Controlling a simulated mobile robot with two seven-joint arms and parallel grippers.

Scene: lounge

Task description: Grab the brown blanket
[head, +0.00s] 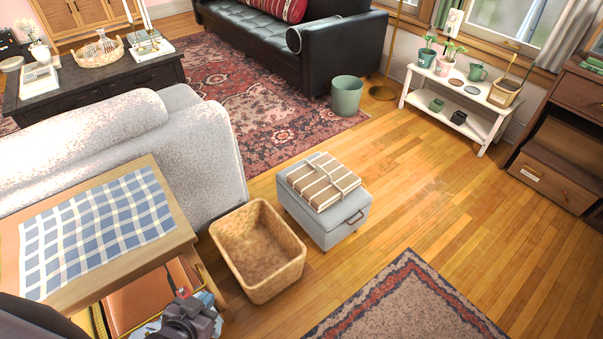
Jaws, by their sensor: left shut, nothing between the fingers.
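A folded blanket with brown and cream stripes (322,181) lies flat on top of a light grey storage ottoman (328,222) in the middle of the head view. A band seems to be wrapped around it. My left gripper (190,313) is at the bottom left edge of the view, below the wooden table. It is shut and empty, well apart from the blanket. My right gripper is not in view.
An open, empty-looking wicker basket (259,251) stands on the floor just left of the ottoman. A wooden table (169,205) with a blue checked cloth (97,233) and a pale sofa (196,149) are at left. The wooden floor (430,190) right of the ottoman is clear.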

